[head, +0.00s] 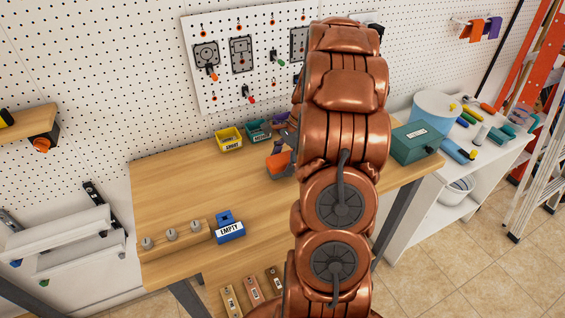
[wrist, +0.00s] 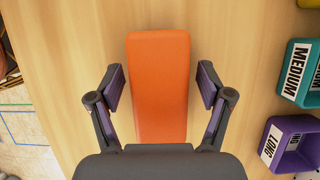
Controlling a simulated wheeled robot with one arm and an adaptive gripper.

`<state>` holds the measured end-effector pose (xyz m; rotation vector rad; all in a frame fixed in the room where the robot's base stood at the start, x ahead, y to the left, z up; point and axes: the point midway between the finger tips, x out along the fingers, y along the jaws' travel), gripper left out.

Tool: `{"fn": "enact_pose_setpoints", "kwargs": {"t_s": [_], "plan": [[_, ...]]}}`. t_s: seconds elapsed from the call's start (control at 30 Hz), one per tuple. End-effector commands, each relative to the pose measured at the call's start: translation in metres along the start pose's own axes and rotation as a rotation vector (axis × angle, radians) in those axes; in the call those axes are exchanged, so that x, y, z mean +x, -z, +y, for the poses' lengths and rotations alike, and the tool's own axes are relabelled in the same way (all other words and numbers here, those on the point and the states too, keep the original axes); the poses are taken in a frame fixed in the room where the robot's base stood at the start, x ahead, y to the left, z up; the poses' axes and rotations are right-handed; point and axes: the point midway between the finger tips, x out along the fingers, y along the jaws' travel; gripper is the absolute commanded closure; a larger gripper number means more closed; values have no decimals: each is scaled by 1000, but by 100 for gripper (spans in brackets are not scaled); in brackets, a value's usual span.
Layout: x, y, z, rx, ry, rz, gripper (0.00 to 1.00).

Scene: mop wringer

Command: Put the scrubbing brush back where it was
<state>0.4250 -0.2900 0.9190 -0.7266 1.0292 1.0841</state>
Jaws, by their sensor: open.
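An orange block-shaped thing (wrist: 158,85), perhaps the scrubbing brush, lies on the wooden workbench in the wrist view. No bristles show, so I cannot tell for sure. It also shows in the head view (head: 279,165), partly hidden by my arm. My gripper (wrist: 161,86) is open, with one finger on each side of the orange thing and a visible gap on both sides. In the head view my gripper is mostly hidden behind my arm.
Yellow, teal (wrist: 299,72) and purple (wrist: 290,145) labelled bins stand along the bench's back. A blue "EMPTY" bin (head: 230,232) and a wooden peg block (head: 174,238) stand at the front left. A green box (head: 415,143) is at the right. Bare bench (head: 185,180) lies left of the orange thing.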

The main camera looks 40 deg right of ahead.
Motion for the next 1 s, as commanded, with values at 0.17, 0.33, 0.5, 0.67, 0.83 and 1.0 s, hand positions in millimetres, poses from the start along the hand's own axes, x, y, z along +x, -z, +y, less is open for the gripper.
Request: {"fn": "enact_pose_setpoints", "kwargs": {"t_s": [0.17,0.33,0.5,0.67,0.83,1.0], "plan": [[-24,2,-2,0,8,3,21],[-55,2,-2,-1,7,4,21],[-81,2,-1,0,6,2,21],[-101,1,-2,-1,6,3,21],[-112,1,0,0,0,0,21],[-117,0,0,0,1,1,21]]}}
